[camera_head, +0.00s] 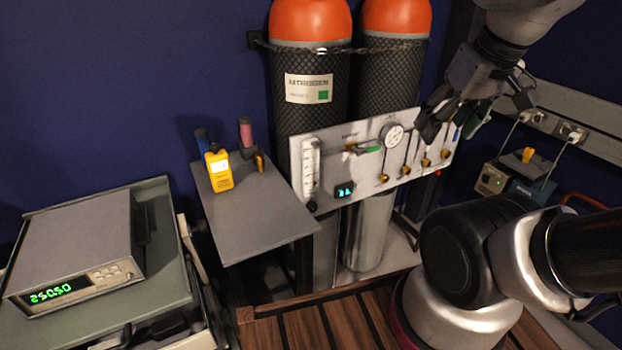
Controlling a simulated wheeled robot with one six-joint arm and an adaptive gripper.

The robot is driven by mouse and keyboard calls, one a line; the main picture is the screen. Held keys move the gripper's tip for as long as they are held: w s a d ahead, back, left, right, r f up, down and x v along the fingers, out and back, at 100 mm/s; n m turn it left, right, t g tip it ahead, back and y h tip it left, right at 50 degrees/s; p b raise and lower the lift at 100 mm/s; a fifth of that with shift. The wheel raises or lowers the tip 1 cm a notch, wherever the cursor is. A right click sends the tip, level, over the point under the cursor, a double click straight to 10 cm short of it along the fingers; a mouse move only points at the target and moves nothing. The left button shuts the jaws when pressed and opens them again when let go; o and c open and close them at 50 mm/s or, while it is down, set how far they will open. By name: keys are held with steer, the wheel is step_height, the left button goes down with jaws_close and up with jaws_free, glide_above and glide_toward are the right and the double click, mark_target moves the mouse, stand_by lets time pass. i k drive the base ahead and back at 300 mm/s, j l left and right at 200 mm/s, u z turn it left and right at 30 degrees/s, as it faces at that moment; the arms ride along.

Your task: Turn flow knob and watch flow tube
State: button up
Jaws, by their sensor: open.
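The flow tube (310,165) is a clear upright tube with scale marks at the left end of a white panel (340,190). A small dark knob (311,206) sits at its lower end; I take it for the flow knob. The level inside the tube is too small to read. My gripper (447,125) is open in front of the panel's right end, well right of the tube and knob. It hides part of the panel there. I cannot tell whether it touches anything.
The panel carries a round gauge (394,136), a green-handled valve (368,149), several brass fittings and a small display (344,190). Two orange-topped cylinders (310,20) stand behind it.

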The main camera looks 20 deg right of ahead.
mark_target(312, 206)
steer(key=l+u, duration=0.25)
steer(key=l, duration=0.75)
steer(key=l+u, duration=0.25)
steer(key=l, duration=0.8)
